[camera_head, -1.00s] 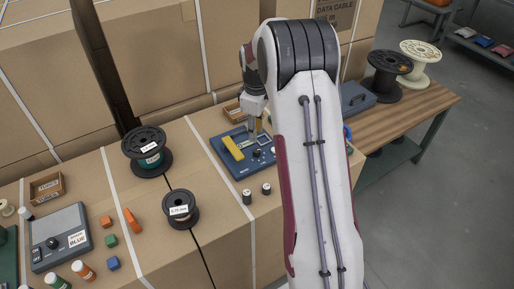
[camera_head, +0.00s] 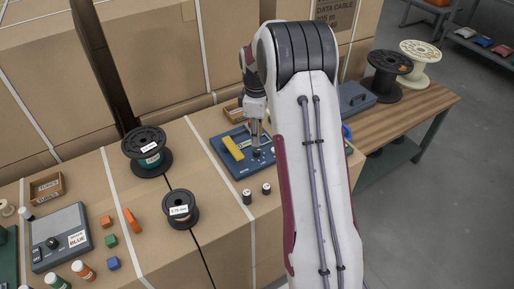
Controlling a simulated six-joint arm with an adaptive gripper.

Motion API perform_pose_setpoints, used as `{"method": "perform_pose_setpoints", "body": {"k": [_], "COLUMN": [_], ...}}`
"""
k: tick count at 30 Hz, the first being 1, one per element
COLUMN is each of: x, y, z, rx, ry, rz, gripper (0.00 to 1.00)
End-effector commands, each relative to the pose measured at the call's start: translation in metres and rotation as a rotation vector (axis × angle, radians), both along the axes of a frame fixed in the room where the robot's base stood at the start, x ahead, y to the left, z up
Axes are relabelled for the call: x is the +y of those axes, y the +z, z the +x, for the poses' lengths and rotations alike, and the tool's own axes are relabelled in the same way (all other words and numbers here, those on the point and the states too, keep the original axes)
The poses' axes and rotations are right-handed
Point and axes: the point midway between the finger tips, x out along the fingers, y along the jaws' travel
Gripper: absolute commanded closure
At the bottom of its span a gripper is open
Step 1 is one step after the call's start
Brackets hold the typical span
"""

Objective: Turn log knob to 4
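A blue panel (camera_head: 236,167) lies on the cardboard surface near the middle, with a yellow block (camera_head: 233,148) on it. A small dark knob (camera_head: 257,153) shows on the panel to the right of the yellow block. My gripper (camera_head: 257,145) points down over the panel, with its fingertips at or just above this knob. The fingers look close together, but I cannot tell whether they grip the knob. Numbers on the panel are too small to read, and my arm hides part of its right side.
Wire spools (camera_head: 147,150) (camera_head: 180,209) stand to the left. A grey box with a knob (camera_head: 60,237) and small coloured blocks (camera_head: 110,240) lie farther left. A wooden bench (camera_head: 425,105) is at the right.

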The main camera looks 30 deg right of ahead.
Motion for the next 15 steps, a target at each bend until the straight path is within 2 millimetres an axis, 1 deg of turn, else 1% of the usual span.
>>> {"method": "perform_pose_setpoints", "body": {"k": [9, 15], "x": [0.0, -0.001], "y": [-0.037, -0.056], "z": [0.0, 0.001], "rx": [0.003, 0.001], "ry": [0.0, 0.0], "rz": [0.001, 0.001], "gripper": [0.75, 0.75]}}
